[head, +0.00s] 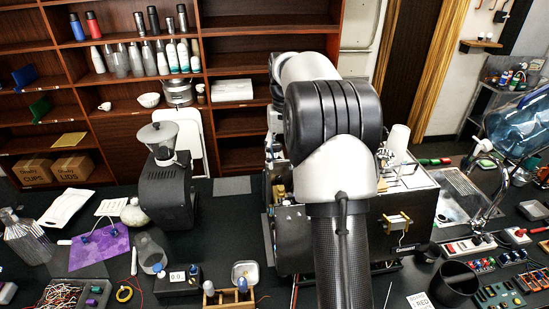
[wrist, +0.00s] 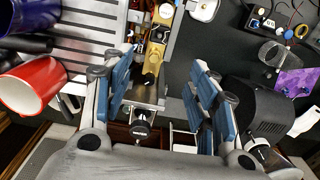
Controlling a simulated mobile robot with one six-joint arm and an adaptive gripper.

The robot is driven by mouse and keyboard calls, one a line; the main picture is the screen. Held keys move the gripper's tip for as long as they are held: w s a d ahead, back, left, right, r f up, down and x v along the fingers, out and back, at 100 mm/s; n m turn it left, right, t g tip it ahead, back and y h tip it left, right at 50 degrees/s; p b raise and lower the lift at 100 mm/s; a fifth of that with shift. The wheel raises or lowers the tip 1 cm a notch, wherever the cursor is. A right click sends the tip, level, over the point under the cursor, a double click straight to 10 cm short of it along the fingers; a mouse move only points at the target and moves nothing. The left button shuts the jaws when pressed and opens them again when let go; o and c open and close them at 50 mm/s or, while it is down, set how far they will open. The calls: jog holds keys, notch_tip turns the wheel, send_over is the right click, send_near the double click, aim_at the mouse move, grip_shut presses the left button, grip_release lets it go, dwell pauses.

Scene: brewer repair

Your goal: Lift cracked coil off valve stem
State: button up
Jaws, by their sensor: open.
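My gripper (wrist: 162,62) is open in the wrist view, its blue-padded fingers spread wide with nothing held. In the picture, a brass valve-like part (wrist: 152,62) lies between the fingertips, inside the opened brewer. A small dark block (wrist: 157,35) sits just beyond it. A black-and-silver round part (wrist: 141,124) is nearer, between the fingers. I cannot tell for certain which of these is the cracked coil, and no crack shows. In the head view the brewer (head: 408,215) stands behind my arm, which hides my gripper and the valve area.
A red cup (wrist: 33,84) and a dark blue cup (wrist: 28,14) are at the left finger's side, by a ribbed metal tray (wrist: 90,45). A black grinder (head: 167,195) stands left of the brewer. A purple mat (head: 100,247) and tools crowd the counter.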

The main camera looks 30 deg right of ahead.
aim_at(283, 198)
notch_tip(283, 198, down, 17)
jog(key=shift+s+f, duration=0.1)
dwell(0.4)
jog(key=shift+c, duration=0.3)
jog(key=c, duration=1.1)
jog(key=shift+r+p, duration=1.85)
jog(key=shift+r, duration=1.3)
notch_tip(283, 198, up, 4)
jog(key=p, duration=0.2)
jog(key=shift+p, duration=0.3)
